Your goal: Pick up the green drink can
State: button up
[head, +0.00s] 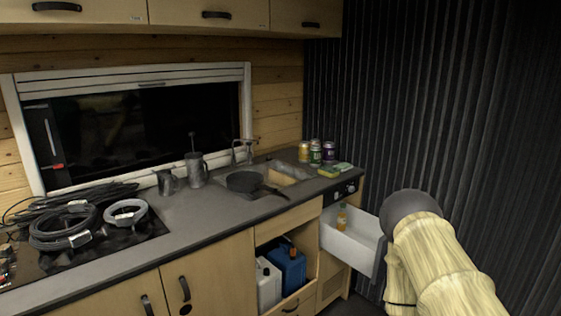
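The green drink can (316,155) stands upright on the grey counter, at its far right corner beyond the sink. A gold can (304,151) stands close to its left and a purple can (329,152) close to its right. The green can is small in this view, and whether the cans touch cannot be told. My arm comes in at the lower right, in front of the dark wall. My gripper is not visible, so its state is hidden.
A yellow-green sponge (329,172) lies in front of the cans. A dark pan (252,184) sits by the sink (287,174). An open white drawer (349,241) with an orange bottle (342,218) juts out below the counter. Cable coils (63,227) lie at left.

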aim_at(314, 160)
jog(key=u, duration=0.55)
jog(key=i, duration=1.05)
jog(key=z, duration=0.25)
